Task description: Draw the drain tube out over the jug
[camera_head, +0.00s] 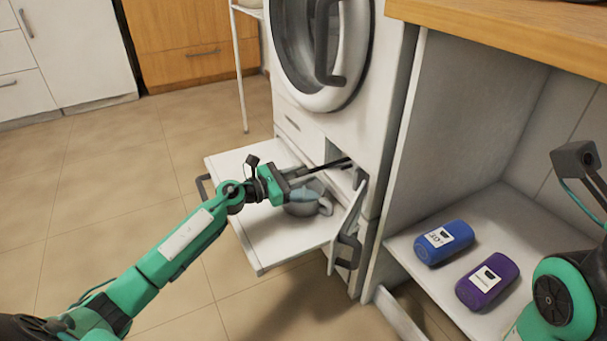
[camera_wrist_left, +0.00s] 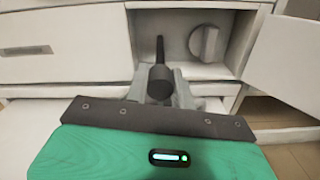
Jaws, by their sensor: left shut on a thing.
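The drain tube is a dark thin tube (camera_wrist_left: 160,52) with a thicker dark end. It comes out of the open compartment low on the front of the white washing machine (camera_head: 331,122). My left gripper (camera_head: 305,173) is shut on the tube's end, above the jug. The grey jug (camera_head: 308,205) stands on the pulled-out white shelf (camera_head: 262,245), partly hidden under my gripper. The small compartment door (camera_head: 349,232) hangs open to the right. A round grey knob (camera_wrist_left: 206,42) sits in the compartment. My right arm shows at the right edge, its fingertips out of frame.
A blue bottle (camera_head: 443,242) and a purple bottle (camera_head: 487,281) lie on the low white shelf at right. A wooden worktop (camera_head: 500,35) overhangs it. The round machine door (camera_head: 322,50) is above. The tiled floor at left is clear.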

